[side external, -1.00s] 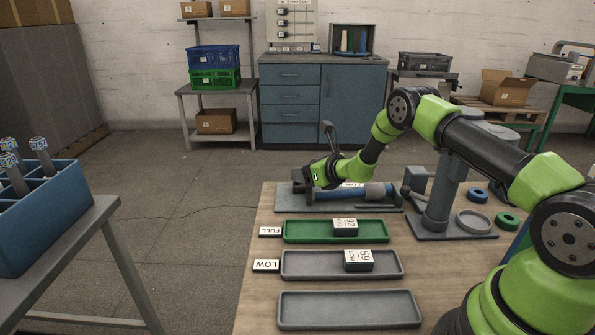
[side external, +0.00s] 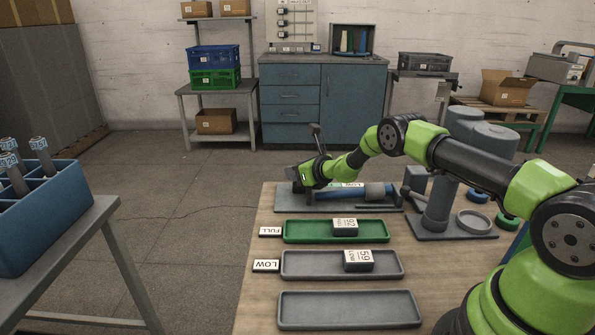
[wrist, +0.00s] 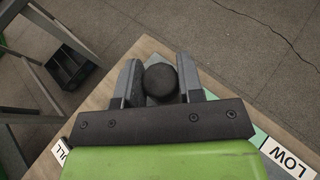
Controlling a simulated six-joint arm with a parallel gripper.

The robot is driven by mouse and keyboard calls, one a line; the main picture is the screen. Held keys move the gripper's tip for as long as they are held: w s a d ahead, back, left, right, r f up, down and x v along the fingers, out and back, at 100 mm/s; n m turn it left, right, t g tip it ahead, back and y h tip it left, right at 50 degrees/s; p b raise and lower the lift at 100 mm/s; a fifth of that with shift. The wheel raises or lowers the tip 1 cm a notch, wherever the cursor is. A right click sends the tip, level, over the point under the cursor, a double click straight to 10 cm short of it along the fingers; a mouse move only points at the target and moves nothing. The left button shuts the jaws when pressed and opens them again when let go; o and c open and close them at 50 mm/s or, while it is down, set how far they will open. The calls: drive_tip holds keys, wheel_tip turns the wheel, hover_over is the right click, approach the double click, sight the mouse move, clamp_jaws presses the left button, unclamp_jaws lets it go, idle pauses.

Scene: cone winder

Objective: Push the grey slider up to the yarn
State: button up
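A gauge on a grey base plate (side external: 290,208) lies at the back of the table. It carries a long blue bar (side external: 330,195) and a grey cylinder (side external: 375,191) at its right; I cannot tell for sure which part is the yarn. My gripper (side external: 298,190) is low at the gauge's left end. In the wrist view my gripper (wrist: 159,80) has its two fingers either side of a dark round-topped part (wrist: 160,80), perhaps the slider's knob. I cannot tell whether the fingers press on it. The slider's body is mostly hidden by the gripper.
In front lie a green tray (side external: 295,238) and a grey tray (side external: 295,272), each holding a labelled block, and an empty grey tray (side external: 350,310). A grey stand (side external: 440,205) is close on the right. Rings lie beyond it.

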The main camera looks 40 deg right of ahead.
drive_tip(key=shift+c, duration=0.9)
drive_tip(key=s+d, duration=0.6)
drive_tip(key=d, duration=0.1)
drive_tip(key=shift+s, duration=0.4)
drive_tip(key=o, duration=0.8)
drive_tip(key=shift+a, duration=0.1)
drive_tip(key=shift+v, duration=3.8)
